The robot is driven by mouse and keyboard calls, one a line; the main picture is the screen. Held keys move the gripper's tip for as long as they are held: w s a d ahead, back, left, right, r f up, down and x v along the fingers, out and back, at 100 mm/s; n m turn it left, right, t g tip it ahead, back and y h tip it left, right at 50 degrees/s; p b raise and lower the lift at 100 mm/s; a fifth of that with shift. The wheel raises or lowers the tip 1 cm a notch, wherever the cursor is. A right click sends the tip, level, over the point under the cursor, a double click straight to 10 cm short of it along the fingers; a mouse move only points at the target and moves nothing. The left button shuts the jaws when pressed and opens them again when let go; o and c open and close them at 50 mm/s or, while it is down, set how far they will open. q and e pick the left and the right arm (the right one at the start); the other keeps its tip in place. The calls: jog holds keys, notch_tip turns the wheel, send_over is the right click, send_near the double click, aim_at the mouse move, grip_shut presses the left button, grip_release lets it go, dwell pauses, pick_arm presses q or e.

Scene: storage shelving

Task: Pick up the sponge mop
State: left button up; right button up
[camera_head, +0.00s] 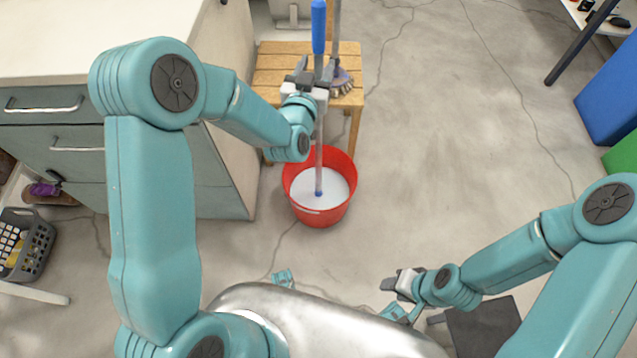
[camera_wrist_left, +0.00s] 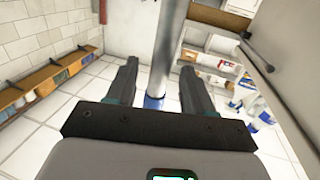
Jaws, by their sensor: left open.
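The sponge mop (camera_head: 319,150) stands near upright, with a blue grip at its top and its lower end in a red bucket (camera_head: 343,206) of whitish liquid. Its head is hidden in the liquid. My left gripper (camera_head: 318,80) is at the upper pole, below the blue grip. In the left wrist view the grey pole (camera_wrist_left: 170,45) runs between the two spread fingers of my left gripper (camera_wrist_left: 158,85), with a gap on both sides. My right gripper (camera_head: 388,284) is low at the right, far from the mop; its finger gap is unclear.
A wooden stool (camera_head: 280,62) stands behind the bucket with a brush (camera_head: 342,82) by its right side. A grey drawer cabinet (camera_head: 225,170) is close on the left. A grey basket (camera_head: 38,250) is at far left, a blue bin (camera_head: 610,95) at far right. The floor right of the bucket is clear.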

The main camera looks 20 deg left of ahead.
pick_arm(q)
jog(key=shift+w+f, duration=0.1)
jog(key=shift+w, duration=1)
jog(key=shift+c, duration=0.3)
grip_shut()
